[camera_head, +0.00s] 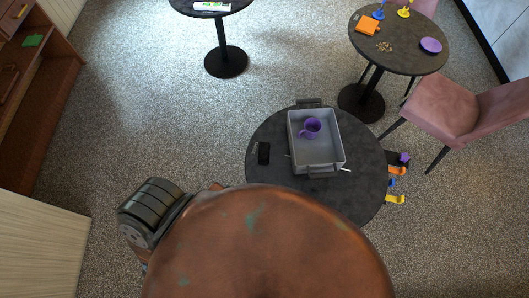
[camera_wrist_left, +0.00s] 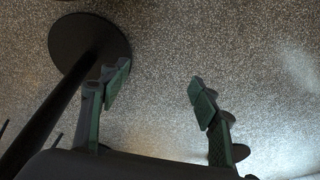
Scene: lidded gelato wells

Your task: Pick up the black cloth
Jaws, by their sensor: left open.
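A small black item (camera_head: 263,153) lies on the left part of the dark round table (camera_head: 268,130) in the head view. It may be the black cloth, but it is too small to tell for sure. It lies left of the grey tray and apart from it. My left gripper (camera_wrist_left: 158,92) is open and empty in the left wrist view, with grey carpet behind its spread fingers. In the head view my left arm shows at lower left, but its fingers are hidden. The black item is not seen in the left wrist view. My right gripper is not in view.
A grey tray (camera_head: 334,166) holding a purple mug (camera_head: 310,127) stands on the same table. A pink chair (camera_head: 447,106) and another table (camera_head: 400,62) stand at upper right. A table base (camera_wrist_left: 88,46) shows near my left fingers.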

